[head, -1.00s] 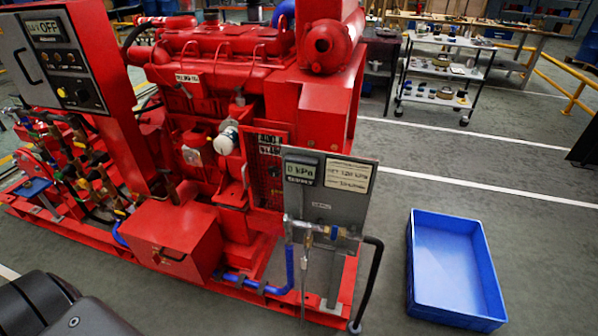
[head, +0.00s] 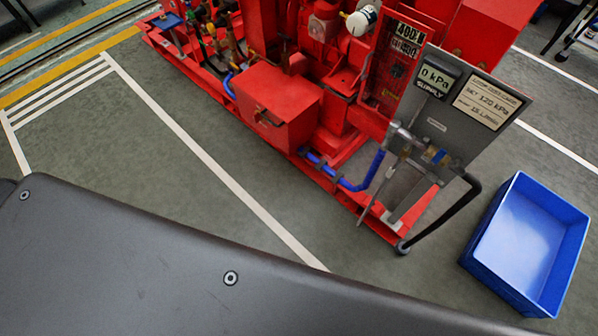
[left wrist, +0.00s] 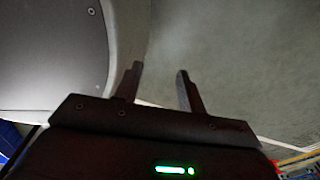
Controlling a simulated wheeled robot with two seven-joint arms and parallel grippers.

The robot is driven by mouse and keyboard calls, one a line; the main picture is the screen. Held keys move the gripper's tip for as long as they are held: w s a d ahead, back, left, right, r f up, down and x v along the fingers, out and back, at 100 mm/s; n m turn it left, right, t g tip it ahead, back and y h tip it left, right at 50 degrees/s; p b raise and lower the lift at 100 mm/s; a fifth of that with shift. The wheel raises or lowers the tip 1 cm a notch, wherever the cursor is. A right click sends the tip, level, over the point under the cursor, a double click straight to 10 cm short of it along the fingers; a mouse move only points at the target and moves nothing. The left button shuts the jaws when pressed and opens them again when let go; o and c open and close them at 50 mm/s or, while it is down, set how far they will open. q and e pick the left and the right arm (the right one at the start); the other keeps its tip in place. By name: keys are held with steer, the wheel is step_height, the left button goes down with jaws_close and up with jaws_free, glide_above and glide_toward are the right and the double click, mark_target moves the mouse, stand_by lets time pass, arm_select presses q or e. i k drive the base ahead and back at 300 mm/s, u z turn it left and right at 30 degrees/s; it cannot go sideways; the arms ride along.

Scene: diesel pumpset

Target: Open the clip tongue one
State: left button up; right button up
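I cannot make out a clip tongue in either view. The red diesel pumpset (head: 338,100) stands on a red base frame in the head view. A red box with a dark handle (head: 270,108) sits at its near side. A grey panel (head: 455,100) carries a "0 kPa SUPPLY" display and a "120 kPa" plate. A metal fitting (head: 415,150) with a blue hose is mounted low on the panel. My left gripper (left wrist: 159,70) is open and empty in the left wrist view, over grey floor and away from the pumpset. My right gripper is in neither view.
A blue bin (head: 525,245), seemingly empty, stands on the floor right of the panel. A black bent pipe (head: 445,215) runs from the panel to the floor. Grey floor with white lines (head: 180,180) is clear left of the pumpset. My own dark body covers the bottom of the head view.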

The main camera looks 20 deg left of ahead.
mark_target(338, 177)
steer(key=u, duration=2.1)
steer(key=i, duration=2.65)
steer(key=z, duration=2.95)
